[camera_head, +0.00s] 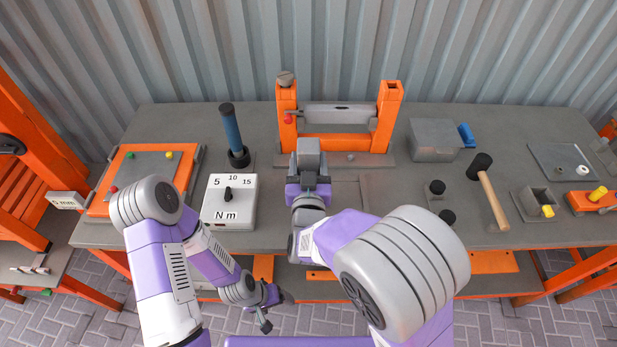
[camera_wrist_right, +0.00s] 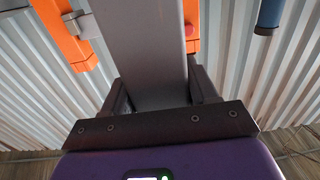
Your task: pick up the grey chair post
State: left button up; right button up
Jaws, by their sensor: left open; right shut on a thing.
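The grey chair post (camera_head: 308,153) is a plain grey bar, seen nearly end-on in the head view, in front of the orange frame. In the right wrist view the post (camera_wrist_right: 140,40) runs between the dark fingers and away from them. My right gripper (camera_head: 308,184) is shut on the post; its fingers (camera_wrist_right: 162,92) lie on both sides of it. The far end of the post is cut off in the wrist view. My left gripper (camera_head: 265,307) is open and empty, low in front of the bench, away from the post.
The orange frame (camera_head: 286,108) with a grey crossbar stands at the back of the bench (camera_head: 380,222). A white torque box (camera_head: 229,204) and a blue-handled tool (camera_head: 231,130) are to the left. A grey box (camera_head: 435,140) and a mallet (camera_head: 490,190) are to the right.

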grip_shut()
jog(key=shift+r, duration=0.1)
